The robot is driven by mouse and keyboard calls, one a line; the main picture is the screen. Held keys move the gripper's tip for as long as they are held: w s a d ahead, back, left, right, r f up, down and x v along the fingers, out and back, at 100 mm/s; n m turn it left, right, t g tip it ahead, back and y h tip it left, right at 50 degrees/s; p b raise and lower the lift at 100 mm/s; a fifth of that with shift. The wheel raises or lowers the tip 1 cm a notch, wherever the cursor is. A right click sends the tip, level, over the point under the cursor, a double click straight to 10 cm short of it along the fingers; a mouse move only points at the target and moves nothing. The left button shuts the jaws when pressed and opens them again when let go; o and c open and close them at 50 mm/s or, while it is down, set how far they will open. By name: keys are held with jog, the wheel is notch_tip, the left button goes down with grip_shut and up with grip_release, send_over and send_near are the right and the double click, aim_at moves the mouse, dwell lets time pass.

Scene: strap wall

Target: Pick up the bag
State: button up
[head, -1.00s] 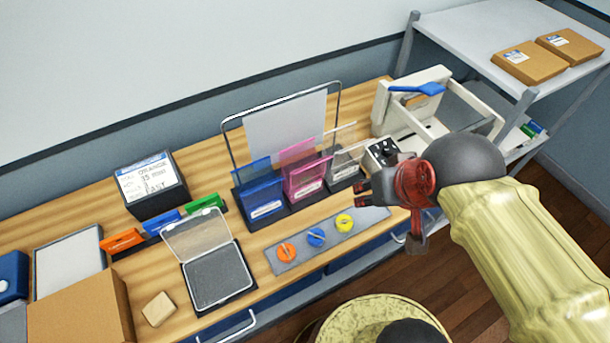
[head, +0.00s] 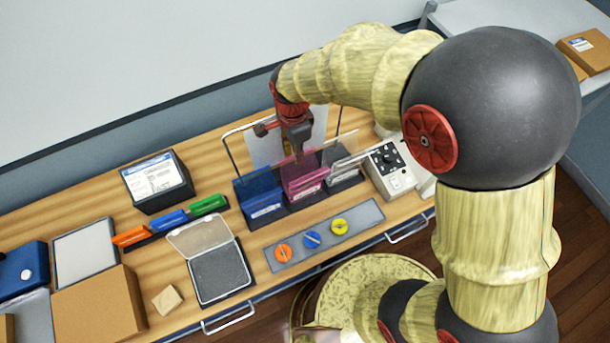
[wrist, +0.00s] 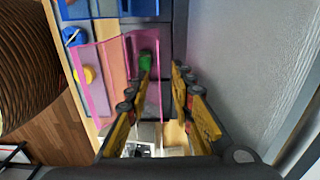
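No plain bag can be made out in either view. A rack of see-through coloured sleeves stands at the back of the desk: a blue sleeve (head: 260,194), a pink sleeve (head: 302,184) and a clear one (head: 342,160). In the wrist view the pink sleeve (wrist: 98,80) is left of my fingers. My gripper (head: 299,157) points down over the pink sleeve. I cannot tell whether the left finger touches the sleeve.
A wire frame (head: 235,150) rises behind the rack. A grey box with a knob (head: 388,160) stands to the right. A strip with coloured knobs (head: 313,239), an open clear-lidded case (head: 218,270) and a brown carton (head: 97,308) are in front and left.

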notch_tip(320, 180, down, 7)
jog(key=shift+d, duration=0.15)
dwell(0.4)
jog(key=shift+f, duration=0.1)
jog(key=shift+c, duration=0.2)
grip_shut()
dwell(0.4)
